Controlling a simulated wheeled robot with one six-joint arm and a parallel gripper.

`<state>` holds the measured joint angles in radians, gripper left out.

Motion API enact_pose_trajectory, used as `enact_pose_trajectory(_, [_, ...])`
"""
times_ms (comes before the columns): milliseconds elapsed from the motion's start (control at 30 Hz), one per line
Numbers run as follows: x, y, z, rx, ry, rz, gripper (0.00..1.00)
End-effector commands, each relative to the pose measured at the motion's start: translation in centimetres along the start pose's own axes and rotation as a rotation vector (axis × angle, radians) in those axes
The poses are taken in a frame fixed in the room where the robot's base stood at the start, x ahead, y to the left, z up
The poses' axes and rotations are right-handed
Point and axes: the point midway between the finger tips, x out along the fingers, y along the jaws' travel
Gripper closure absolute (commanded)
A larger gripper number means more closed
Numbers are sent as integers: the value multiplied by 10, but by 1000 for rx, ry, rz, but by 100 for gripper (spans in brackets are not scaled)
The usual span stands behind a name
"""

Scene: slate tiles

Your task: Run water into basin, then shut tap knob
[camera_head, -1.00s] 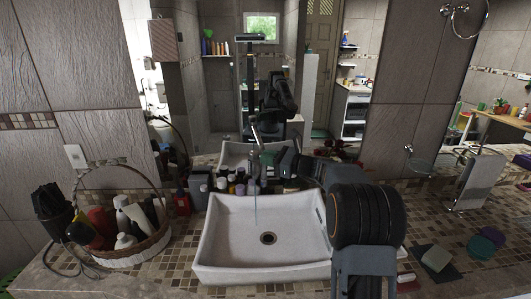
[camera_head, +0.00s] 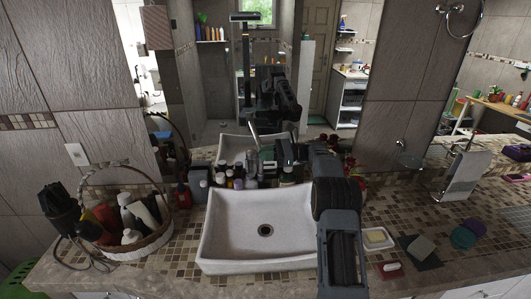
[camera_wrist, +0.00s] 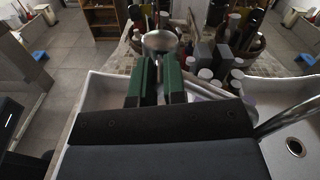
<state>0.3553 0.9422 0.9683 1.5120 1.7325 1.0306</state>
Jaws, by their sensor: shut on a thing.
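The white basin (camera_head: 215,240) stands on the tiled counter, its drain (camera_head: 265,230) bare; no water stream shows in it now. My gripper (camera_wrist: 161,78) has green-lined fingers shut on the round metal tap knob (camera_wrist: 160,42), whose top shows between and beyond the fingertips.
Several bottles (camera_head: 228,180) crowd the basin's back. A wicker basket (camera_head: 150,243) of bottles stands left. A soap dish (camera_head: 378,238), sponges and a towel stand (camera_head: 462,178) are right. A mirror behind reflects the room and me.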

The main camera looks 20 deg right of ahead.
Motion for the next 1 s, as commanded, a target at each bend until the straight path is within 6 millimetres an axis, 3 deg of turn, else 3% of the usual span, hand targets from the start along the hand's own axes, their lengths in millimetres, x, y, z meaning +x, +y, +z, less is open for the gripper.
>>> enact_pose_trajectory(333, [0, 0, 1, -2, -3, 3, 100])
enact_pose_trajectory(367, [0, 0, 1, -2, -3, 3, 88])
enact_pose_trajectory(633, [0, 0, 1, -1, -2, 2, 63])
enact_pose_trajectory(1000, [-10, 0, -1, -2, -1, 0, 63])
